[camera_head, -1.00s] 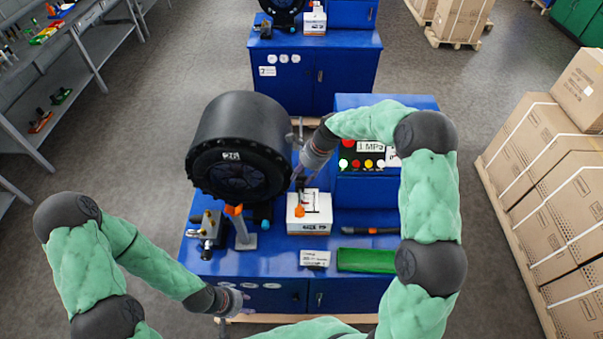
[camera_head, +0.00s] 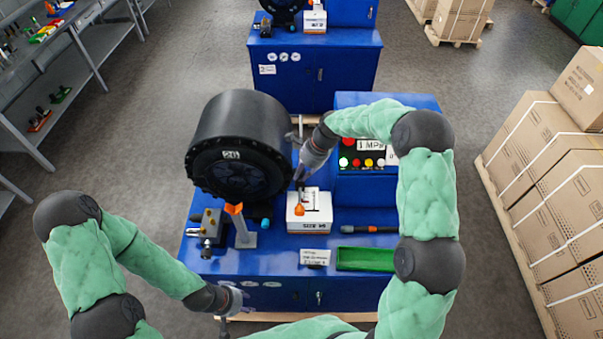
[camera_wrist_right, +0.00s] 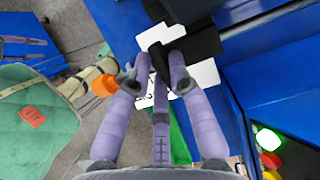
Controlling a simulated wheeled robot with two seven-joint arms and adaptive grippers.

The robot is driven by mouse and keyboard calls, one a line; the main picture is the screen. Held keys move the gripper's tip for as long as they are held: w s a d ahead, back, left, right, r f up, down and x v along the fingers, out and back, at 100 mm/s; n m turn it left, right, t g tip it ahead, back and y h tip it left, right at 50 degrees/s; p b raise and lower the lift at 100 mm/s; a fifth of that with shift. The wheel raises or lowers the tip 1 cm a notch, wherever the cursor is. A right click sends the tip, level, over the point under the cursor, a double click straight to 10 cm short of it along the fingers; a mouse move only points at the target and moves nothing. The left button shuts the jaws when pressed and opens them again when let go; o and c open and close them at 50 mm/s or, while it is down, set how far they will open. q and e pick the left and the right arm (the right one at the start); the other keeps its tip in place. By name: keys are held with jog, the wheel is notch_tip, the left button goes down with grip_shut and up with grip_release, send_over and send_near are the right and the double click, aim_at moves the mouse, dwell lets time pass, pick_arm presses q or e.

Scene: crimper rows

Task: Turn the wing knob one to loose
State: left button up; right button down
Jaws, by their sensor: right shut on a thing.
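The black drum-shaped crimper head (camera_head: 240,140) stands on the blue bench. My right gripper (camera_head: 300,178) is at its right side, above a white box. The right wrist view shows my right gripper (camera_wrist_right: 160,75) with its fingers shut on a small black part (camera_wrist_right: 158,56), which looks like the wing knob. The fingers partly hide it, and its turning angle is not readable. My left gripper (camera_head: 226,318) is low at the front edge of the bench, away from the crimper. Its fingers are too small and cut off to read.
The white box (camera_head: 312,222) stands under my right gripper, with an orange piece (camera_head: 299,210) at it. A control panel (camera_head: 365,160) with coloured buttons is close on the right. A green tray (camera_head: 365,259) lies at the front. Cartons (camera_head: 540,150) stand further right.

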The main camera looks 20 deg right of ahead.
jog(key=n, duration=0.2)
jog(key=n+g, duration=0.1)
jog(key=n, duration=0.1)
jog(key=shift+w+f+g+b, duration=0.1)
jog(key=shift+w+g+b, duration=0.05)
jog(key=shift+g+b, duration=0.2)
jog(key=n, duration=0.2)
jog(key=n+g, duration=0.1)
jog(key=n, duration=0.1)
jog(key=shift+w+d+n+g+h+b, duration=0.1)
jog(key=shift+n+g+h+b, duration=0.2)
jog(key=shift+b, duration=0.1)
jog(key=n+g+h, duration=0.1)
jog(key=n, duration=0.3)
jog(key=shift+w, duration=0.15)
jog(key=shift+n+g+h+b, duration=0.45)
jog(key=shift+n+h, duration=0.35)
jog(key=shift+n, duration=1.5)
jog(key=shift+w, duration=0.1)
jog(key=c, duration=1.1)
grip_release()
jog(key=shift+c, duration=0.2)
jog(key=shift+r, duration=0.2)
